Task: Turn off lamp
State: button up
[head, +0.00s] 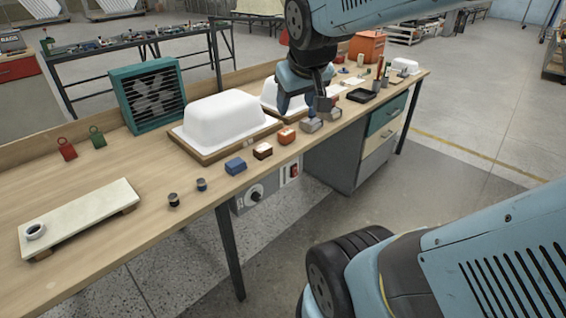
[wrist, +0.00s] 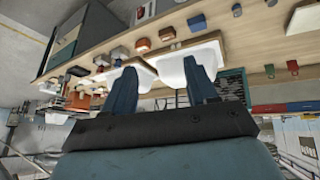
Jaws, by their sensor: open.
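I cannot make out a lamp in either view. A red rocker switch (head: 294,171) sits on a pale plate under the bench's front edge in the head view. To its left is a grey box with a round black dial (head: 256,193). My gripper (head: 304,104) hangs above the bench, over the area of the white tub shells, fingers apart. In the wrist view my gripper (wrist: 160,64) is open with nothing between its fingers. The wrist picture shows the bench upside down. A pale panel (wrist: 145,11) shows at its top edge.
White tub shells (head: 222,118) on wooden boards stand on the bench. Small blue, brown and orange blocks (head: 286,135) line its front edge. A green vent box (head: 148,95) stands behind. A drawer cabinet (head: 388,120) is under the right end.

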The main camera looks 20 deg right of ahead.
jog(key=w+d+f+n+t+h, duration=0.1)
jog(key=w+d+f+n, duration=0.1)
jog(key=w+d+f, duration=0.65)
jog(key=w+d+f+n+t, duration=0.1)
jog(key=w+d+f, duration=0.4)
jog(key=w, duration=0.6)
jog(key=w+d+f+n+t+y, duration=0.1)
jog(key=w+d+f, duration=0.1)
jog(key=d+f, duration=0.3)
jog(key=w+d+f+n+t+y, duration=0.1)
jog(key=w+d+f, duration=0.15)
jog(key=f, duration=0.45)
jog(key=m+t+y, duration=0.1)
jog(key=t+y, duration=0.6)
send_near(296, 169)
jog(key=x, duration=0.7)
jog(key=shift+w+a, duration=0.25)
jog(key=shift+a, duration=0.05)
